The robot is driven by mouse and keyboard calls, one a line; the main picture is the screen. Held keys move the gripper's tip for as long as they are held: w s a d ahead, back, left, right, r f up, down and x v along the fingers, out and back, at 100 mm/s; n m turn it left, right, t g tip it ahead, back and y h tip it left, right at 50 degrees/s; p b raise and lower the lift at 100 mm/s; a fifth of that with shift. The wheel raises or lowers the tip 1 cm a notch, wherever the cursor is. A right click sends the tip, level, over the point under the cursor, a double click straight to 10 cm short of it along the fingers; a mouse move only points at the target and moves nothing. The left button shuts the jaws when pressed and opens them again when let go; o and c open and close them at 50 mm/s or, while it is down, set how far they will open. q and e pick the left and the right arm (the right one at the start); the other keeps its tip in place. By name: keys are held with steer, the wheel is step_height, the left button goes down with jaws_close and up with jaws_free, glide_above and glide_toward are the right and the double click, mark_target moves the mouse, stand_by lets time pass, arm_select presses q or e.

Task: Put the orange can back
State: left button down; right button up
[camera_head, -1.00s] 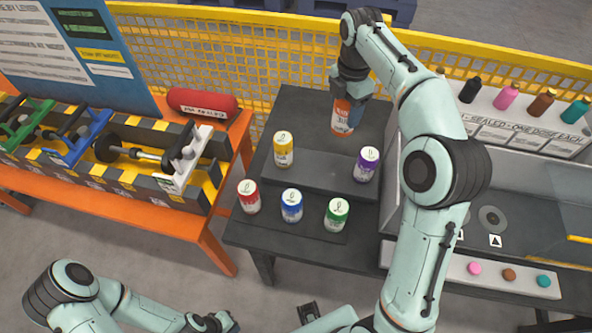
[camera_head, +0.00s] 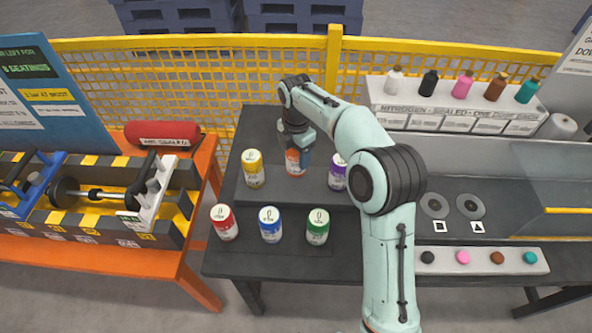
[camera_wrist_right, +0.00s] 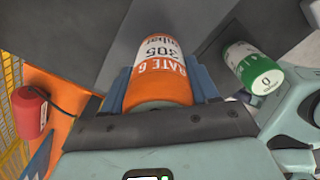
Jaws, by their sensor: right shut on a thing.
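The orange can (camera_head: 294,165) is between the fingers of my right gripper (camera_head: 297,155), over the raised back step of the dark can stand (camera_head: 262,198). It lies in line between the yellow can (camera_head: 253,170) and the purple can (camera_head: 337,173). In the right wrist view the orange can (camera_wrist_right: 160,70) is clasped between two blue fingers. I cannot tell whether its base touches the step. The red can (camera_head: 224,224), blue can (camera_head: 270,225) and green can (camera_head: 317,227) stand upright on the lower front level. My left gripper is out of view.
My right arm passes close beside the purple can. An orange bench (camera_head: 200,275) with a red cylinder (camera_head: 163,134) is at left. At right, bottles stand on a white shelf (camera_head: 450,105). A yellow mesh fence (camera_head: 230,75) runs behind.

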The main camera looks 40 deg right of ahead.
mark_target(296, 168)
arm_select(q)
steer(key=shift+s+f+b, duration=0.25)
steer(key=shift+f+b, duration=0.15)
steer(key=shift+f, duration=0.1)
arm_select(e)
steer(key=shift+f, duration=2.95)
steer(key=shift+f, duration=0.15)
steer(key=o, duration=1.4)
steer(key=shift+o, duration=0.2)
step_height(296, 168, up, 12)
steer(key=shift+r+p, duration=0.15)
steer(key=shift+p, duration=0.95)
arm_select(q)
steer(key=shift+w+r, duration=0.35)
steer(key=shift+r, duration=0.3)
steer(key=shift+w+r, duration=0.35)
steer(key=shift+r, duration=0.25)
